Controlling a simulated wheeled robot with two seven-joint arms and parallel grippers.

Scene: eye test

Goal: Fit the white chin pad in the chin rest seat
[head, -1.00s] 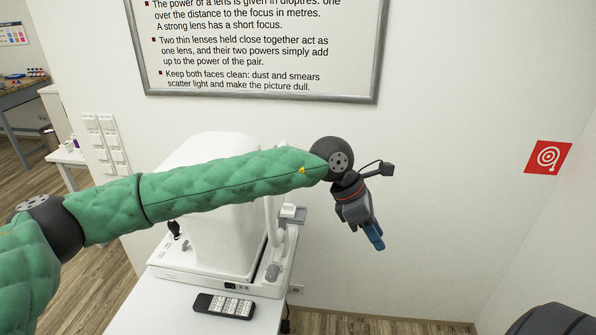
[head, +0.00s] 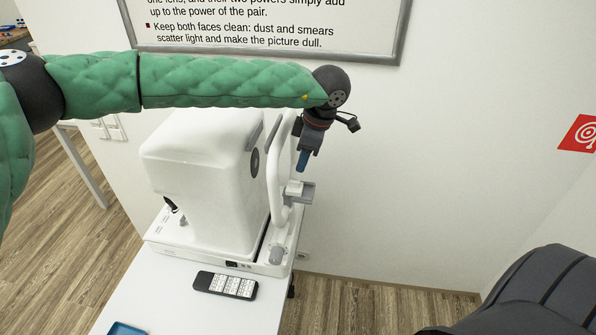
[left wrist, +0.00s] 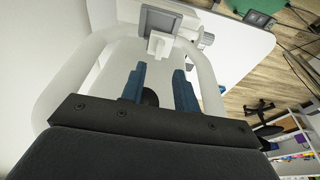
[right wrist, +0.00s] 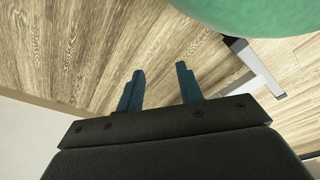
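The grey chin rest seat (head: 304,196) sits on the white frame (head: 274,190) at the front of the white eye instrument (head: 200,185). It also shows in the left wrist view as a grey square (left wrist: 160,22). A small white block (head: 294,187) adjoins it, also in the left wrist view (left wrist: 159,45); I cannot tell whether it is the chin pad or a bracket. No separate loose white pad is recognizable. My left gripper (head: 302,164) points down above the seat, apart from it; its fingers (left wrist: 160,82) are open and empty. My right gripper (right wrist: 158,86) is open and empty, over the floor.
A black remote (head: 225,285) lies on the white table (head: 180,305) before the instrument. A blue tray (head: 127,329) shows partly at the bottom edge. A wall board (head: 270,30) hangs behind my left arm. A dark chair (head: 545,295) stands at right.

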